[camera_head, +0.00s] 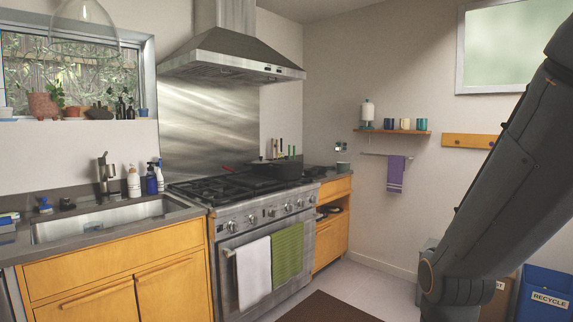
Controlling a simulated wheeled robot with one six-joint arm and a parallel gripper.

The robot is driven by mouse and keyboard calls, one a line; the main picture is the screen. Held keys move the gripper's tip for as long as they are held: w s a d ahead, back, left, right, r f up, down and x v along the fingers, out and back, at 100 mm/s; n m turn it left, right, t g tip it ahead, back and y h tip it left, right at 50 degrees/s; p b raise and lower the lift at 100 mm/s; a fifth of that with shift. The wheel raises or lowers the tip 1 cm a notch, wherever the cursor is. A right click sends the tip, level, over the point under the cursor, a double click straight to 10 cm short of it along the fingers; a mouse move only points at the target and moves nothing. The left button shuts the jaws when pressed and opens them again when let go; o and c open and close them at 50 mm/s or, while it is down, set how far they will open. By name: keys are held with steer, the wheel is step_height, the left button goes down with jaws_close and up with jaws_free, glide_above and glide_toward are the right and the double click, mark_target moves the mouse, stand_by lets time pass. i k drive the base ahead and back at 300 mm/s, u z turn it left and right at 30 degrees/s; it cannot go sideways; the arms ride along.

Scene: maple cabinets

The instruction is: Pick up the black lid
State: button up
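I cannot clearly make out a black lid. A dark pot or pan (278,170) sits at the back right of the stove (250,198); whether a lid lies on it is too small to tell. Small dark items (329,211) show in an open part of the cabinet right of the stove, and I cannot tell what they are. My arm comes down the right side of the view, and my gripper is outside the frame.
A sink (105,220) and bottles (151,180) are on the left counter. White (253,272) and green (288,258) towels hang on the oven front. A dark mat (330,308) lies before the stove. A blue recycle bin (546,286) stands at the lower right.

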mark_target(287, 159)
steer(key=z, duration=0.2)
steer(key=i, duration=3)
steer(key=u, duration=0.4)
steer(key=i, duration=1.7)
steer(key=u, duration=0.3)
